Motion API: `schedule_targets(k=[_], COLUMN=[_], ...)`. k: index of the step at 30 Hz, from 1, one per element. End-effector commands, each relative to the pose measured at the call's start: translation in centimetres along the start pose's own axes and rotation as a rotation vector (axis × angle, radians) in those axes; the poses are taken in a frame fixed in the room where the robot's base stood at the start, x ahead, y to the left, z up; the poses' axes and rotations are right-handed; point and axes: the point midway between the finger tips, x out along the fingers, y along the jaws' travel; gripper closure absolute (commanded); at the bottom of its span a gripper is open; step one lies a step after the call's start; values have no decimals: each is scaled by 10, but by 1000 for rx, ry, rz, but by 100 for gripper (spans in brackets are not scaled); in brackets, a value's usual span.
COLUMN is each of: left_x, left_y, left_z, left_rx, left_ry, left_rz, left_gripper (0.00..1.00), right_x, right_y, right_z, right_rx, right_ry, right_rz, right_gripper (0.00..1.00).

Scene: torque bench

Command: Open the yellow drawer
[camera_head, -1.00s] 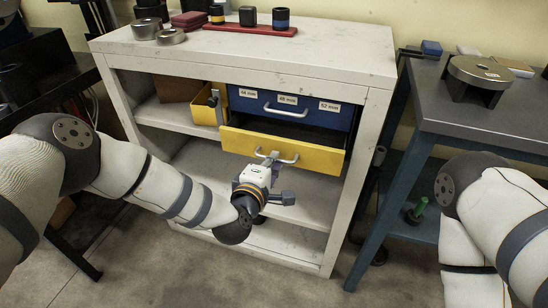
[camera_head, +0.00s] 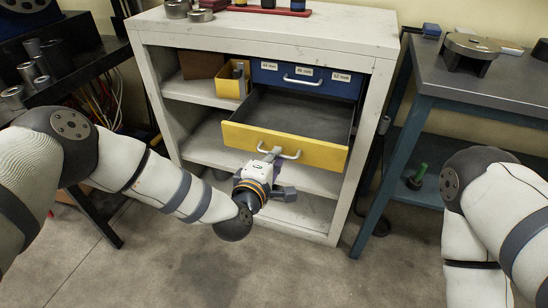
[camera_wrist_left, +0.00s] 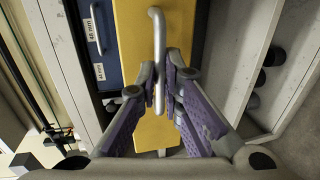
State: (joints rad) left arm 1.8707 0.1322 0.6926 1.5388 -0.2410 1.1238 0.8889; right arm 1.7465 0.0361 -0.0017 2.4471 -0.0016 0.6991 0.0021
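The yellow drawer (camera_head: 322,156) stands well out of the white cabinet (camera_head: 275,33), and its grey inside looks empty. It also shows in the left wrist view (camera_wrist_left: 132,45). Its pale bar handle (camera_head: 291,155) is on the front face. My left gripper (camera_head: 272,154) is at the handle. In the left wrist view, its two purple-padded fingers (camera_wrist_left: 160,78) close in on either side of the handle bar (camera_wrist_left: 157,28), gripping it. My right gripper is out of view; only my right arm shows.
A shut blue drawer (camera_head: 340,88) with white size labels is above the yellow one. A small yellow bin (camera_head: 230,88) is on the shelf to the left. A grey-topped bench (camera_head: 490,95) stands at right, a black table (camera_head: 85,68) at left. The floor in front is clear.

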Motion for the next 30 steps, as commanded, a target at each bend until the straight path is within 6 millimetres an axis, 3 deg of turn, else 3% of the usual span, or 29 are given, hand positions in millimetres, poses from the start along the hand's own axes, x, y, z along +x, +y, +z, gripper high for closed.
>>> schedule_targets(k=[1, 3, 13, 24, 30], left_x=[0, 0, -6, -96, -119], left_y=[1, 1, -1, 0, 0], left_z=[0, 0, 0, 0, 0], left_rx=[0, 0, 0, -2, 0], left_ry=[0, 0, -1, -1, 0], left_rz=[2, 1, -1, -2, -1], left_gripper=[81, 72, 72, 72, 72], right_x=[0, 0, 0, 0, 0], right_y=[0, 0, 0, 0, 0], right_z=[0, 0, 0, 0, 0], right_rx=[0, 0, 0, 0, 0], right_ry=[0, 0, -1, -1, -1], right_rz=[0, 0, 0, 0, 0], right_gripper=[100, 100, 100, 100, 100])
